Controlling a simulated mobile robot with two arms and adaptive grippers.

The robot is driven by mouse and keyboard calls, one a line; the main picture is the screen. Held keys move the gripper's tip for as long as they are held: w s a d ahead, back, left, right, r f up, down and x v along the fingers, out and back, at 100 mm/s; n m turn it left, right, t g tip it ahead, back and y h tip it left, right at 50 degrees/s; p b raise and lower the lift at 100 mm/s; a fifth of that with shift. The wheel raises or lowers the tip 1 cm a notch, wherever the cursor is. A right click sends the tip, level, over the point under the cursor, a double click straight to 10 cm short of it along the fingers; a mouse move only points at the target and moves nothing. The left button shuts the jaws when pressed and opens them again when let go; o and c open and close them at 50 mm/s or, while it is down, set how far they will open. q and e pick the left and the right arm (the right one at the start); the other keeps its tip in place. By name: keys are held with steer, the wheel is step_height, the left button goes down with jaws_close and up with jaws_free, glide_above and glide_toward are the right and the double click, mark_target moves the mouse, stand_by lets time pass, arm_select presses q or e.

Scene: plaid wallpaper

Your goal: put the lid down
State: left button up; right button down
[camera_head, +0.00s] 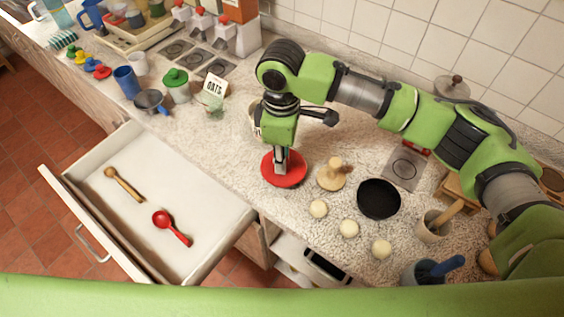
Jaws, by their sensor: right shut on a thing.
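A round red lid (285,178) is at the middle of the speckled counter (245,190). My right gripper (281,160) points down over it and is shut on it near its middle, with the grip point partly hidden by the fingers. I cannot tell whether the lid touches the counter or is slightly above it. My left gripper is not in view.
A wooden piece with a knob (332,177) and a black round pan (378,199) are to the right, with several pale balls (349,228) in front. An open drawer (150,180) holds a red spoon (168,226) and wooden spoon (122,184). Counter left of the lid is clear.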

step_height(320, 180, down, 2)
steer(key=shift+s+f+p, duration=0.1)
steer(key=shift+p, duration=0.3)
steer(key=shift+f, duration=0.25)
steer(key=c, duration=1.8)
jaws_free()
steer(key=shift+f, duration=0.15)
steer(key=shift+c, duration=0.2)
step_height(320, 180, up, 11)
steer(key=shift+b, duration=1.25)
steer(key=shift+r, duration=0.7)
